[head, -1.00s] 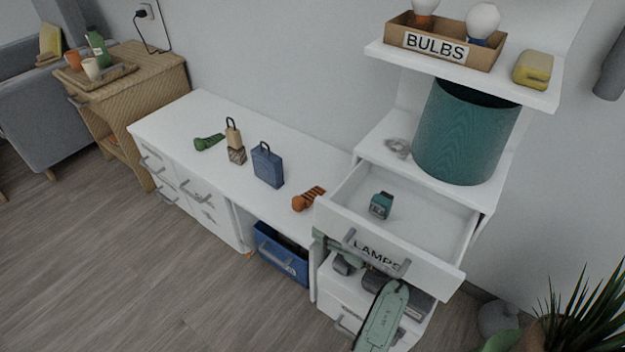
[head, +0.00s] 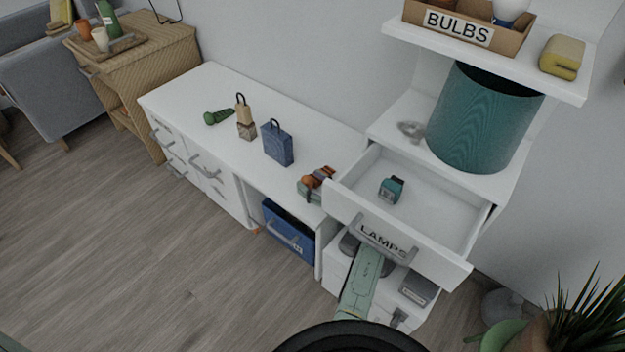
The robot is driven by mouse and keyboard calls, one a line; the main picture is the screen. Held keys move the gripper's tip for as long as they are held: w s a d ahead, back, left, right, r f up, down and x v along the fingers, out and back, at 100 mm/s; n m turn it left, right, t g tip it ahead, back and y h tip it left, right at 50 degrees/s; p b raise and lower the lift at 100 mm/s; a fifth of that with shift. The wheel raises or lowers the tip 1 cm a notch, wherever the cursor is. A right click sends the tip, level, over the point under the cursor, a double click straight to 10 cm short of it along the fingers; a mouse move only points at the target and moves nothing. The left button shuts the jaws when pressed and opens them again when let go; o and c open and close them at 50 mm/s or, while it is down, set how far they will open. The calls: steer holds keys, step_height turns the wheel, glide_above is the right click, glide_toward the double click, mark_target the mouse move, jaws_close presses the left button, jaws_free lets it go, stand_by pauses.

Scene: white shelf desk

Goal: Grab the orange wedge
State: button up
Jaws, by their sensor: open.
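The fingers are open. My green arm link (head: 362,283) rises from below, in front of the lower drawers.
The open drawer (head: 437,205) marked LAMPS holds a small teal device (head: 391,189) and juts out right of the gripper. A blue bag-shaped block (head: 277,145), a tan padlock-shaped block (head: 244,118) and a green object (head: 218,117) stand farther left on the desk.

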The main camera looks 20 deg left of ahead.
steer(key=shift+w+a, duration=0.3)
steer(key=shift+a, duration=0.25)
steer(key=shift+c, duration=0.4)
jaws_close()
